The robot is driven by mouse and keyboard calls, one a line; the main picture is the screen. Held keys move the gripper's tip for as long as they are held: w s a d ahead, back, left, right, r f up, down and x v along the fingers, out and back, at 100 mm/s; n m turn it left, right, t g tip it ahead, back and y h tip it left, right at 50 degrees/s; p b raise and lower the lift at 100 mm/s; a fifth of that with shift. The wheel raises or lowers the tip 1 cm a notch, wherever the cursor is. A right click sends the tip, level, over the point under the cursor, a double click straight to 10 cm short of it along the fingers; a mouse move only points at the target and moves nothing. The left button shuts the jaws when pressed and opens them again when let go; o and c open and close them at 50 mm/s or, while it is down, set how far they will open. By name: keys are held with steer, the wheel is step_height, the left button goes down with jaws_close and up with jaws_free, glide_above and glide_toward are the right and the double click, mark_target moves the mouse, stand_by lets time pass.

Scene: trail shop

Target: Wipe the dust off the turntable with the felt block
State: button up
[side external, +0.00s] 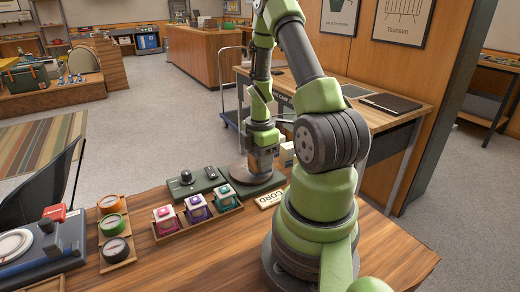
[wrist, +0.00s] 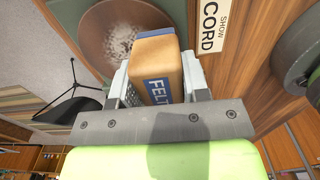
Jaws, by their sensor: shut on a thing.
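The turntable, a brown disc (side external: 240,174), sits on a dark green base (side external: 262,189) at the far side of the bench. In the wrist view the turntable (wrist: 92,38) carries a pale, speckled dust patch (wrist: 122,40) near its middle. My gripper (side external: 262,158) is over the turntable, fingers down. The wrist view shows my gripper (wrist: 158,78) shut on the tan felt block (wrist: 155,62), which has a blue FELT label. The block's far end overlaps the disc's edge in that view, right of the dust. I cannot tell whether it touches the disc.
A CORD sign (side external: 270,198) lies close beside the turntable's base. A dark green unit with knobs (side external: 197,184) stands to its left. A wooden tray (side external: 197,222) holds pink, purple and teal items. Another rack (side external: 117,252) holds round pieces.

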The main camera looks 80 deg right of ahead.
mark_target(243, 163)
steer(key=shift+w+f, duration=0.1)
steer(key=shift+f, duration=0.7)
steer(key=shift+w+d+r, duration=0.1)
steer(key=shift+w+d, duration=0.5)
steer(key=shift+d, duration=0.1)
steer(key=shift+c, duration=0.7)
steer(key=shift+w+d, duration=0.2)
steer(key=shift+w, duration=0.05)
steer(key=shift+w+d, duration=1.75)
steer(key=shift+s+a, duration=2.5)
steer(key=shift+s, duration=0.05)
steer(key=shift+s+a, duration=0.1)
steer(key=shift+a, duration=0.2)
steer(key=shift+w+a, duration=0.25)
steer(key=shift+w, duration=0.1)
steer(key=shift+w+d, duration=2.65)
steer(key=shift+w, duration=0.05)
steer(key=shift+s+a, duration=2.65)
steer(key=shift+s, duration=0.05)
steer(key=shift+r, duration=4.15)
